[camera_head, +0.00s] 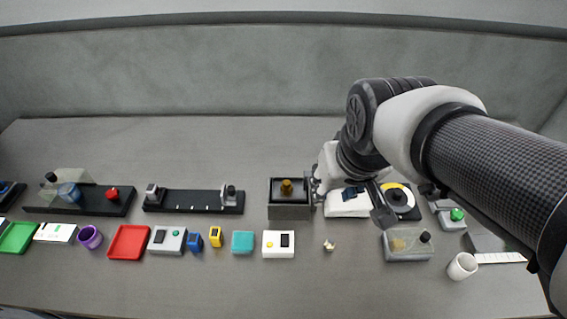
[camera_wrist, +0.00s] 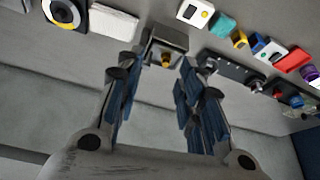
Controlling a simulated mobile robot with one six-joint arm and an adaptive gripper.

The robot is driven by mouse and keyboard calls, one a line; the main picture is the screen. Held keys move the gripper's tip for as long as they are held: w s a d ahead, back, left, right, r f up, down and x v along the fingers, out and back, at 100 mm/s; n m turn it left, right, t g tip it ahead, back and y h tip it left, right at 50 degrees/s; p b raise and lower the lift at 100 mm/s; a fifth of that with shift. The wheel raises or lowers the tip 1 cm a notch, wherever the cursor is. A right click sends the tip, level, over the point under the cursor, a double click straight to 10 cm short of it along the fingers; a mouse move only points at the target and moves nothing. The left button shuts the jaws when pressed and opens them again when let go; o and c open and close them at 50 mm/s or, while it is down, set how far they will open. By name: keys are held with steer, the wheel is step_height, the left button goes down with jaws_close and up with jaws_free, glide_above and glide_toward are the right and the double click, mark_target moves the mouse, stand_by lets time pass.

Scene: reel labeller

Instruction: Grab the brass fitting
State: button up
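The brass fitting (camera_head: 286,187) stands upright in a dark open-topped box (camera_head: 289,212) near the middle of the table. In the wrist view the fitting (camera_wrist: 165,61) shows between the fingertips in the picture, beyond them, at the box (camera_wrist: 172,37). My gripper (camera_head: 347,198) is just right of the box in the head view. Its two fingers are spread wide in the wrist view (camera_wrist: 155,75), with nothing between them. The fitting's lower part is hidden by the box.
A white block (camera_head: 345,209) and a black-and-yellow disc device (camera_head: 400,198) lie on the right, partly behind my arm. A white box with a dark screen (camera_head: 278,244) is in front. A black rail fixture (camera_head: 193,201) lies left. The table behind the dark box is clear.

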steer(key=w+a+f, duration=0.2)
steer(key=w+f, duration=0.1)
steer(key=w, duration=0.5)
steer(key=n, duration=0.1)
glide_toward(286, 182)
steer(key=b+x, duration=0.4)
steer(key=shift+b+x, duration=1.25)
steer(key=shift+x, duration=1.85)
steer(key=shift+r, duration=0.1)
steer(key=shift+s, duration=0.1)
steer(key=shift+c, duration=0.2)
steer(key=c, duration=0.7)
